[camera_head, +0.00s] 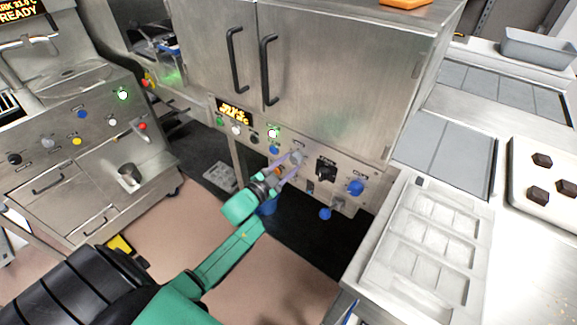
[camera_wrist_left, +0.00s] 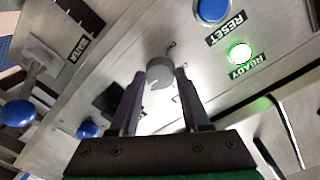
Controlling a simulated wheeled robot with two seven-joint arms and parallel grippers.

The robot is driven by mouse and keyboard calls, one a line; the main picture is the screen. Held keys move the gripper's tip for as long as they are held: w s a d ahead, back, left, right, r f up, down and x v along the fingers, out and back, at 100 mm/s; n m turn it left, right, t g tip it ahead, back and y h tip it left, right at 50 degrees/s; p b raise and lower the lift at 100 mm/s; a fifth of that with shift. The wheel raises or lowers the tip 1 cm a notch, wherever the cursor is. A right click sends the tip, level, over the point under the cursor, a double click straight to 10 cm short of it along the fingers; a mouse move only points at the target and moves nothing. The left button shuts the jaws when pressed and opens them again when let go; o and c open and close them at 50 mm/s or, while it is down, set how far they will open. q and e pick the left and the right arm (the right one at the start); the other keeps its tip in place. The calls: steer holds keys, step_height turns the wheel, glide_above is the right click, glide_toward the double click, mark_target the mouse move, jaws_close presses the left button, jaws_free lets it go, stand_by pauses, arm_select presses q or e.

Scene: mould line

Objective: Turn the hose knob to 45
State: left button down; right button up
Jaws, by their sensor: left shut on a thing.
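A round grey knob (camera_head: 298,157) sticks out of the front panel of the steel cabinet. My left gripper (camera_head: 287,165) reaches it from the front left, with its two fingers on either side of it. In the left wrist view the grey knob (camera_wrist_left: 160,75) lies between the fingertips of the left gripper (camera_wrist_left: 161,80), which is shut on it. I cannot read a label or scale at this knob, so its angle cannot be told. My right gripper is not in view.
Right of the knob are a black switch (camera_head: 325,170), a blue knob (camera_head: 356,187) and a lower blue handle (camera_head: 325,213). To its left are a lit green READY button (camera_head: 273,133) and a blue RESET button (camera_wrist_left: 212,10). A steel counter with a moulded tray (camera_head: 425,240) stands right.

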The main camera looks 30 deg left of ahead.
arm_select(q)
steer(key=m+b, duration=0.1)
steer(key=m, duration=0.4)
stand_by(0.5)
steer(key=shift+c, duration=1.8)
jaws_free()
steer(key=s+a+b, duration=0.2)
steer(key=s, duration=1.2)
steer(key=shift+s+a+r, duration=0.15)
steer(key=shift+a+r, duration=0.05)
steer(key=shift+r, duration=0.2)
steer(key=shift+f, duration=0.1)
